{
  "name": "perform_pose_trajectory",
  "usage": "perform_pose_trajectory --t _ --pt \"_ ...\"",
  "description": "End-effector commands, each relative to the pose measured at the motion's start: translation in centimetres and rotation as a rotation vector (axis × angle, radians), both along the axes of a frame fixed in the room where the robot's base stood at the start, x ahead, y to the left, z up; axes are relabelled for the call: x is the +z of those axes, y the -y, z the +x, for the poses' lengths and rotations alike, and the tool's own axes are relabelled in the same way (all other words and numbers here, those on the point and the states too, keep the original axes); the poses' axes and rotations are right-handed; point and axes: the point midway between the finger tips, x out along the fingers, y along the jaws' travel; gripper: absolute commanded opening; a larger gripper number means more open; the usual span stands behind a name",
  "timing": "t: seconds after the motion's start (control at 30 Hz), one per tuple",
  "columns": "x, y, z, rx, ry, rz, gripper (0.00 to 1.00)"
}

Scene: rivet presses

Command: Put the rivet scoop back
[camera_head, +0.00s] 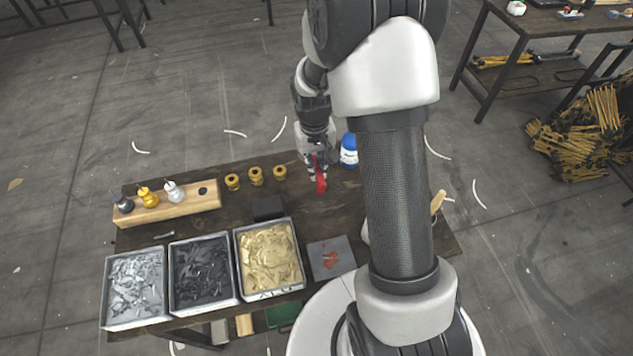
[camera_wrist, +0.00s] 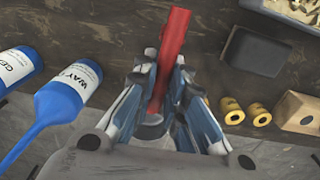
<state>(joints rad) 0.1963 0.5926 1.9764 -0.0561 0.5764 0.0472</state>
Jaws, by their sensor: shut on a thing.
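The rivet scoop appears to be the long red thing (camera_head: 320,181) that my gripper (camera_head: 317,172) holds above the back of the dark workbench. In the wrist view the red scoop (camera_wrist: 175,45) stands out between the fingers of my gripper (camera_wrist: 165,85), which are shut on it. Its gripped end is partly hidden by the fingers. A wooden block (camera_head: 150,215) at the bench's left holds a black, a gold and a silver piece, with a dark round spot at its bare right end. The block's end also shows in the wrist view (camera_wrist: 297,118).
Trays of silver (camera_head: 135,287), black (camera_head: 202,268) and gold pieces (camera_head: 268,257) line the front. A grey plate (camera_head: 330,258) with copper-red bits lies beside them. Several brass spools (camera_head: 255,176) and a dark block (camera_head: 267,209) stand left of my gripper. A blue bottle (camera_head: 348,149) is close on its right.

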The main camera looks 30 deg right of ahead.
Motion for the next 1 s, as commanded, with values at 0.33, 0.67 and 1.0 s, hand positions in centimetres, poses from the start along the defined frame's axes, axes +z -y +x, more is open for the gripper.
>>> perform_pose_trajectory --t 0.33,0.67,1.0 --pt "-3.5 0.0 0.0 0.000 -0.001 0.000 0.00" --pt "-5.6 0.0 0.1 -0.001 0.002 0.000 0.00" --pt "-5.8 0.0 0.0 -0.001 0.001 0.000 0.20"
